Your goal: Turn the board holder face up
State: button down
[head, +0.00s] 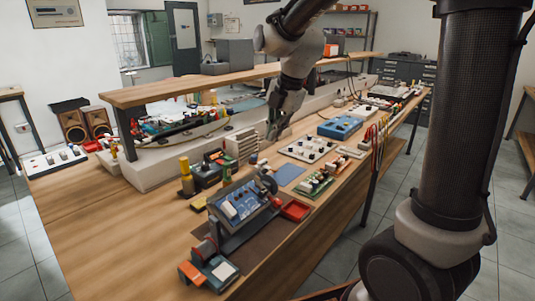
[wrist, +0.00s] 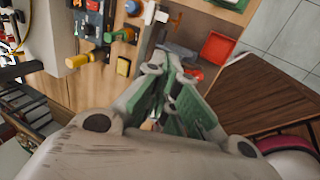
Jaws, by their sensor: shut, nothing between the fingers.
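The board holder (head: 238,203) stands on a dark brown mat near the front of the bench in the head view. It holds a tilted blue circuit board with pale parts, and the side with these parts shows toward the camera. My gripper (head: 272,132) points down above the bench, behind and apart from the holder. In the wrist view my gripper (wrist: 158,68) has its fingers together with nothing held. Its fingers hide part of the bench there, and I cannot clearly make out the holder.
A red tray (head: 296,209) sits right of the holder, and it also shows in the wrist view (wrist: 217,47). A yellow cylinder (head: 186,178), a white panel (head: 306,148) and a blue device (head: 339,128) stand nearby. A raised wooden shelf (head: 220,80) runs behind. The bench's front left is clear.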

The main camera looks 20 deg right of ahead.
aim_at(259, 172)
jog(key=x, duration=1.3)
jog(key=shift+w+a+f, duration=0.1)
jog(key=shift+w+f, duration=0.05)
jog(key=shift+f, duration=0.05)
jog(key=shift+w+a+f+g+h, duration=0.5)
jog(key=shift+g+h, duration=0.2)
jog(key=shift+g, duration=0.3)
jog(key=shift+w+f+g, duration=0.1)
jog(key=shift+w+g, duration=0.05)
jog(key=shift+g, duration=0.15)
jog(key=shift+w+f, duration=0.2)
